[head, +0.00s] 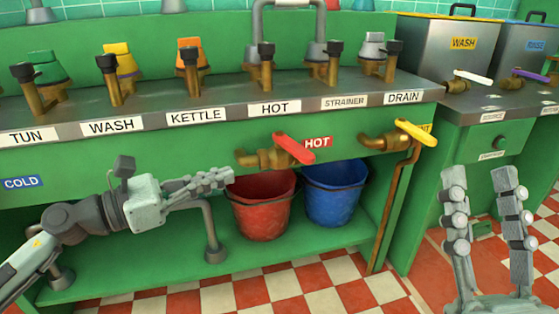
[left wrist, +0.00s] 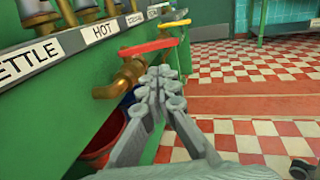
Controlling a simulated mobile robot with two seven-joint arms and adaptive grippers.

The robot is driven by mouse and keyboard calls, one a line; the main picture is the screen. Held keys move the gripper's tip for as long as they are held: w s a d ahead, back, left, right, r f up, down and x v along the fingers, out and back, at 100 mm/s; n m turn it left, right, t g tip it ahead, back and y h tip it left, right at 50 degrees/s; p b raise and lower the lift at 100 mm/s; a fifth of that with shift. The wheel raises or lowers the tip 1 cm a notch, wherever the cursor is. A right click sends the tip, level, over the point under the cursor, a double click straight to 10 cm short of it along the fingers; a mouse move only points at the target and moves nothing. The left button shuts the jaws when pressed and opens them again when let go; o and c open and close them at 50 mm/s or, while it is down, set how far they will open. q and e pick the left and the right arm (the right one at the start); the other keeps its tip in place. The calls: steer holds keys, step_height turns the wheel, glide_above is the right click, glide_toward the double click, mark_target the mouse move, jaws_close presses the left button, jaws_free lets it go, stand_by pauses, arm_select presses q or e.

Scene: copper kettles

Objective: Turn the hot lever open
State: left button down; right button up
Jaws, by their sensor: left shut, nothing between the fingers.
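The red hot lever (head: 294,148) sits on a brass valve (head: 262,158) on the green counter front, beside a red HOT label (head: 317,143). It slants down to the right in the head view. My left gripper (head: 229,176) is shut and empty, left of and a little below the valve, apart from the lever. In the left wrist view the red lever (left wrist: 150,46) lies above my shut fingers (left wrist: 166,84), and the valve (left wrist: 128,76) shows to their left. My right gripper (head: 480,178) is open and empty at the lower right, far from the lever.
A yellow lever (head: 415,132) on another brass valve, with a copper pipe (head: 388,210), is to the right. A red bucket (head: 261,205) and a blue bucket (head: 335,193) stand below on the green shelf. Several labelled taps line the counter top. Checkered floor is open in front.

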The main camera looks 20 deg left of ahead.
arm_select(q)
steer(key=p, duration=0.2)
glide_toward(294, 155)
steer(key=x, duration=0.2)
steer(key=p+x, duration=0.1)
steer(key=x, duration=0.3)
steer(key=shift+w+r, duration=0.1)
steer(key=shift+w, duration=0.05)
steer(key=shift+w+d, duration=0.2)
steer(key=shift+d, duration=0.1)
arm_select(e)
steer(key=w+a+f+g+h, duration=0.1)
steer(key=w+f+g, duration=0.2)
steer(key=f+g, duration=0.3)
steer(key=shift+w+a+f+h, duration=0.3)
steer(key=shift+w+f, duration=0.1)
steer(key=shift+f, duration=0.55)
